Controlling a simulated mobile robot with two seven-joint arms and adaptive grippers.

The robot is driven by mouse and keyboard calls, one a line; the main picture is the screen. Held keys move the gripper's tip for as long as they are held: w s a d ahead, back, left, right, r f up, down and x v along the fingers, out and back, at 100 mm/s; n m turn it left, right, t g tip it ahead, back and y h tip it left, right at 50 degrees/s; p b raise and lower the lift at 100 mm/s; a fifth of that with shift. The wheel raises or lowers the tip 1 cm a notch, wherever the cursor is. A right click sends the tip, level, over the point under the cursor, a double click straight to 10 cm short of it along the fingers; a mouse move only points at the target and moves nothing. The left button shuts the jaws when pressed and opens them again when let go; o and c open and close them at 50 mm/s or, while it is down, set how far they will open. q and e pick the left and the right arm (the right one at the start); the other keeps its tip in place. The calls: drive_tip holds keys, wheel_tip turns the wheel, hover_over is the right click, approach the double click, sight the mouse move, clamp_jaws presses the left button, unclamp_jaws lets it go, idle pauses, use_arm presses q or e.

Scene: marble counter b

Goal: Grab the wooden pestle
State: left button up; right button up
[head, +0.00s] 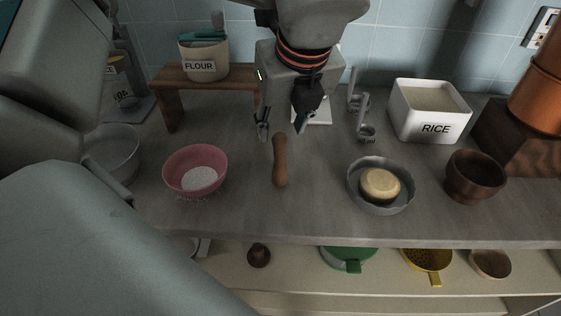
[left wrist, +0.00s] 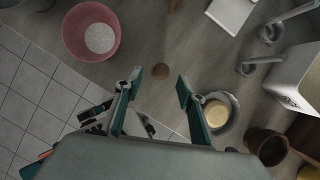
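The wooden pestle (head: 281,162) is a slim brown stick on the grey counter between the pink bowl and the grey dish. I cannot tell for sure whether it stands or lies. My left gripper (head: 282,126) is above it, fingers open and pointing down, with the pestle's upper end just below the gap. In the left wrist view my left gripper (left wrist: 172,82) is also spread and empty. A small round brown end between its fingers looks like the pestle (left wrist: 148,127); the rest is not visible there.
The pink bowl (head: 178,159) is to the left; the fluted grey dish (head: 354,191) holding a pale round is to the right. A wooden bowl (head: 475,181) and a RICE box (head: 407,121) stand further right. A wooden stand (head: 165,76) bears a FLOUR pot behind.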

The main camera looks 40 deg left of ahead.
sight(280, 135)
use_arm(q)
drive_tip(key=x, duration=0.5)
drive_tip(key=shift+w+a, duration=0.1)
drive_tip(key=shift+w, duration=0.05)
clamp_jaws()
